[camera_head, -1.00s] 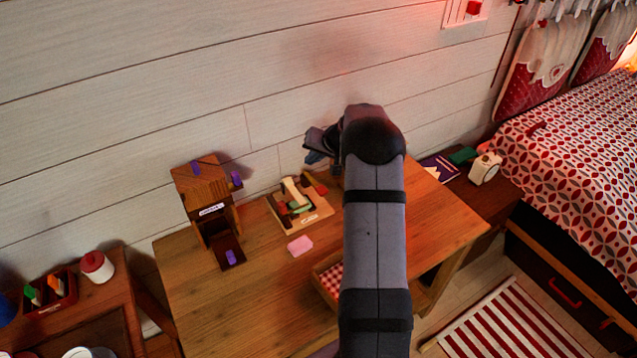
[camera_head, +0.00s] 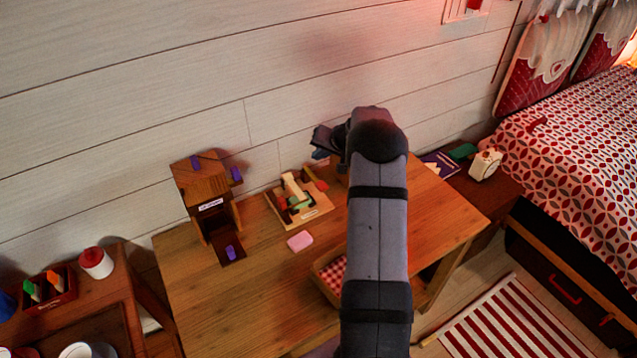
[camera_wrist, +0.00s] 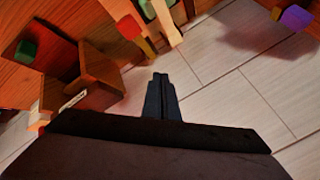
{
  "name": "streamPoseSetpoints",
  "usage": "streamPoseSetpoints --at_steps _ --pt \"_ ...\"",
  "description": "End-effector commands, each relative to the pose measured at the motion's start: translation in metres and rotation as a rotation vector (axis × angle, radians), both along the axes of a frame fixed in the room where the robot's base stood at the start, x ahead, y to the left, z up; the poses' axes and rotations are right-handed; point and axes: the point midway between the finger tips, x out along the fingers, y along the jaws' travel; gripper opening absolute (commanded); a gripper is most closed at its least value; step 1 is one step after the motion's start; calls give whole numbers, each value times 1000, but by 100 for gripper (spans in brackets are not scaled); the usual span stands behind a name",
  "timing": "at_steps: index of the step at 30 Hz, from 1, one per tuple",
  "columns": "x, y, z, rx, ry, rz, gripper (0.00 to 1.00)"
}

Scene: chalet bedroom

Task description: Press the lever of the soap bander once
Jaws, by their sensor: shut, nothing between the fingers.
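The soap bander appears to be the small wooden device (camera_head: 318,211) on the table, with a pale upright bar, green and red parts, and a bar with a red end (camera_head: 321,186) that looks like its lever. In the wrist view a red knob (camera_wrist: 128,27) on a yellowish bar shows at the top, beside pale wooden bars (camera_wrist: 166,20). My gripper (camera_head: 319,153) is above and behind the device, near the wall. Its fingers are shut and empty in the wrist view (camera_wrist: 162,85), apart from the knob. My arm hides the table to the right.
A taller wooden dispenser (camera_head: 204,186) with purple blocks stands left of the device. A pink soap (camera_head: 300,241) lies in front, with a cloth-lined box (camera_head: 328,285) partly behind my arm. The white plank wall (camera_head: 130,100) is close behind. The table's front left is clear.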

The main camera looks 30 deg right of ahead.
Motion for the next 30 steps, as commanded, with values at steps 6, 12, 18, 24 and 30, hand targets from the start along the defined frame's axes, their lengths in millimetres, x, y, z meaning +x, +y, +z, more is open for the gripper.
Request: streamPoseSetpoints --at_steps 6,12,18,24,30 --pt "-3 0 -31 1 0 -2 0" --pt "-5 0 -54 0 -1 0 0" --pt "-7 0 -65 0 -1 0 0" --pt "-7 0 -69 0 -1 0 0" --pt "-7 0 -69 0 -1 0 0"
